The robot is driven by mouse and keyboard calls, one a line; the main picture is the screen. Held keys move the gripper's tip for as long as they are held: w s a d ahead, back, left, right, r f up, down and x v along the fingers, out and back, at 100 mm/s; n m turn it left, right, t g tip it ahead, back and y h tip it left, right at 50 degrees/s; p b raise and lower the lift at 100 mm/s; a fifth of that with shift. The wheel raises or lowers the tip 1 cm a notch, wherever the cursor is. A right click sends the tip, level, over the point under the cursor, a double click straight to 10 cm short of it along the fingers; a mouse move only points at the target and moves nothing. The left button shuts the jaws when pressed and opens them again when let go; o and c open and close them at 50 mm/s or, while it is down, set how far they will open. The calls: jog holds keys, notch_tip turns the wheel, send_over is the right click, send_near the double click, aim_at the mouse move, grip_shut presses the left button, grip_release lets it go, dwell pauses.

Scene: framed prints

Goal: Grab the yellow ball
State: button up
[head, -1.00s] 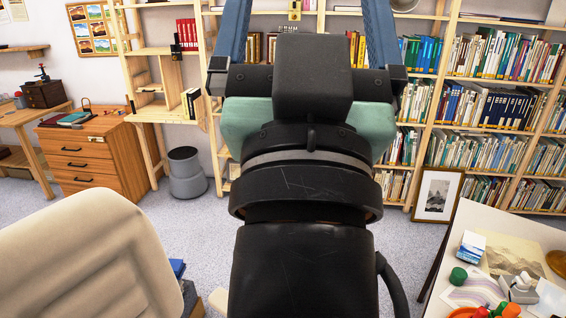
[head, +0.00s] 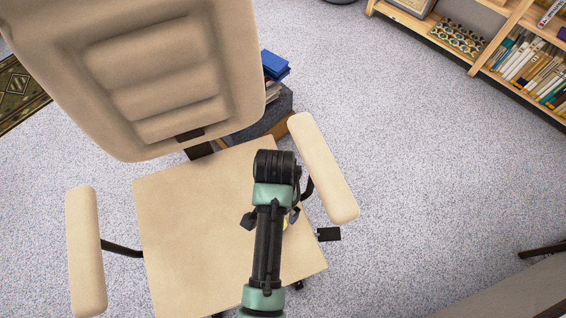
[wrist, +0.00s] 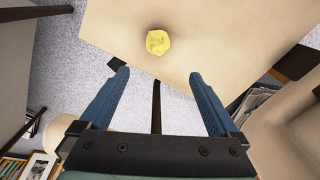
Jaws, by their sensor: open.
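The yellow ball (wrist: 157,42) rests on the beige seat of an office chair in the wrist view. In the head view only a sliver of the yellow ball (head: 285,224) shows beside my arm, which hides the rest. My gripper (wrist: 158,74) is open and empty, its two blue fingers spread apart. The ball appears beyond the fingertips, roughly centred between them, and is not between the fingers. In the head view my arm reaches over the chair seat (head: 185,235) and covers most of my gripper.
The chair has a tall backrest (head: 165,75), a left armrest (head: 86,250) and a right armrest (head: 325,170), the right one close to my arm. Blue books (head: 274,65) lie on a dark box behind it. A bookshelf (head: 520,60) stands upper right. Carpet on the right is open.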

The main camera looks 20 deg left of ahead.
jog(key=f+b, duration=0.1)
jog(key=f, duration=0.4)
jog(key=s+f+b, duration=0.1)
jog(key=f, duration=0.2)
jog(key=shift+f+b, duration=0.15)
jog(key=shift+b, duration=0.2)
jog(key=shift+f+b, duration=1.3)
jog(key=shift+f, duration=1.45)
jog(key=c, duration=1.4)
